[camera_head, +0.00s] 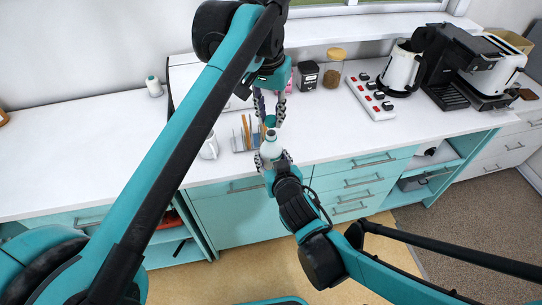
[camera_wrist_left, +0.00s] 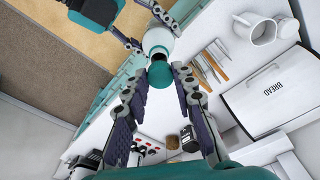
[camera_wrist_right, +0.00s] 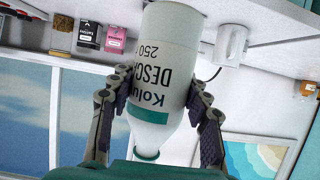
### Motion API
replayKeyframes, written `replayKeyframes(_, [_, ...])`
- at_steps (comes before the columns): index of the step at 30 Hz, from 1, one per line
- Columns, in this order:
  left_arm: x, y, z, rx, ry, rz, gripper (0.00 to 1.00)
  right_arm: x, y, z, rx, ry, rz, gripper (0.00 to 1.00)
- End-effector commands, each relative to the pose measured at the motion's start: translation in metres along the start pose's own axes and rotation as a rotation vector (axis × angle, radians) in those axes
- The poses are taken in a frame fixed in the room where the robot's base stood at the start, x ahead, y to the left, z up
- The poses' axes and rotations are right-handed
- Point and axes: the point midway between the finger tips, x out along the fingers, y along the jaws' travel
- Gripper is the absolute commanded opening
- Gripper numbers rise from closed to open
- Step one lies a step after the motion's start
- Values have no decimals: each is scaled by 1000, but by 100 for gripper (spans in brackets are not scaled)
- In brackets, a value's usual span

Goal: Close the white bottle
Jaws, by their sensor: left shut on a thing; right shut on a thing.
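The white bottle (camera_head: 271,151) is held off the counter by my right gripper (camera_head: 272,162). In the right wrist view the bottle (camera_wrist_right: 165,75) has a teal band and dark lettering, and the fingers press on both sides of it. My left gripper (camera_head: 269,116) is shut on the teal cap (camera_head: 271,122), above the bottle's top. In the left wrist view the cap (camera_wrist_left: 160,74) sits between the fingertips and overlaps the bottle's dark open mouth (camera_wrist_left: 158,52). The cap looks apart from the neck, with a small gap.
The white counter (camera_head: 100,140) lies behind. A utensil holder (camera_head: 239,145) and white mug (camera_head: 209,147) stand close beside the bottle. Jars (camera_head: 334,68), a power strip (camera_head: 370,97), a kettle (camera_head: 401,70) and a coffee machine (camera_head: 449,68) stand to the right. A bread box (camera_wrist_left: 275,95) is nearby.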

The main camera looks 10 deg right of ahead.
Motion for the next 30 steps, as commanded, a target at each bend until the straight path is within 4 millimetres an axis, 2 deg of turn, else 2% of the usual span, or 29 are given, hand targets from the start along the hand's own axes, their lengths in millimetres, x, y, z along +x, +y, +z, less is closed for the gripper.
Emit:
replayKeyframes(6, [10,0,2,0,0,0,17,0,0,0,0,0,0,0])
replayKeyframes(30, [12,0,3,0,0,1,17,0,0,0,0,0,0,0])
